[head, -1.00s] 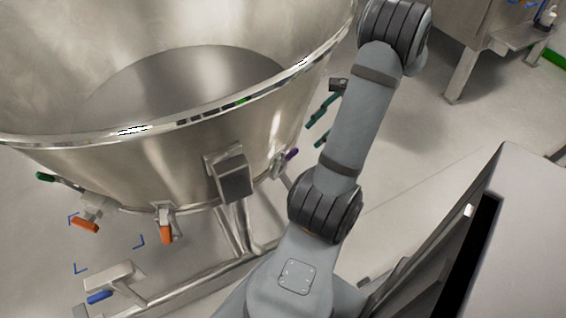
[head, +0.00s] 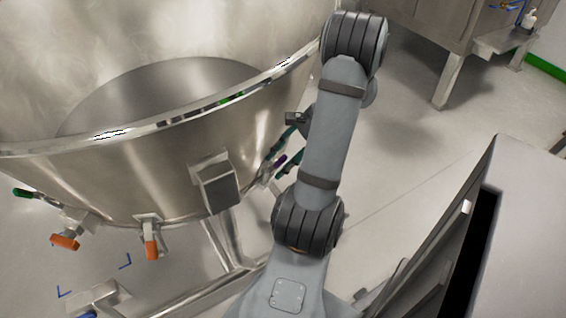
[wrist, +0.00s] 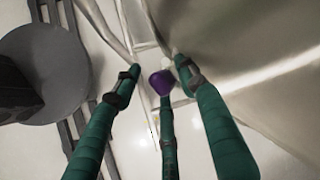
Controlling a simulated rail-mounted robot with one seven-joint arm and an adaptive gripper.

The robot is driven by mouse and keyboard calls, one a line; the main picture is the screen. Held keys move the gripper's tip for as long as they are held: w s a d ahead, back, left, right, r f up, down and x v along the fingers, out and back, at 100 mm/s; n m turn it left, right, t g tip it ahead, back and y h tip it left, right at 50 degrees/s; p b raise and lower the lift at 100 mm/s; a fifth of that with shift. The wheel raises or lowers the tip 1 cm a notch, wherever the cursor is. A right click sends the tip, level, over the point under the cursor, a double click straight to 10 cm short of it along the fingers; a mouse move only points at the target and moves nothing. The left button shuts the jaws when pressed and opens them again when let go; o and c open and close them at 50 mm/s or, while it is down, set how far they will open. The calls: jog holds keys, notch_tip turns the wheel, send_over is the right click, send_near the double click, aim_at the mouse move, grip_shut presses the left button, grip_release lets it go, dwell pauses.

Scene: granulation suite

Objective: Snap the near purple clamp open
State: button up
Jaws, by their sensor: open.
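The near purple clamp (head: 280,160) is on the lower right outside of the big steel bowl (head: 150,185), partly hidden by my gripper in the head view. In the wrist view its purple end (wrist: 162,82) shows in the space between the green fingers. My gripper (wrist: 154,70) is open, with one finger left of the purple end, one right, and another below it. That lower finger's tip looks very close to the purple end; I cannot tell whether they touch. In the head view my gripper (head: 273,168) is beside the bowl wall.
A grey box (head: 217,185) juts from the bowl left of the purple clamp. A pale cabinet (head: 510,240) stands at right. Floor between bowl and cabinet is clear.

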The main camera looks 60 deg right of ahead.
jog(key=shift+c, duration=0.3)
grip_shut()
dwell(0.6)
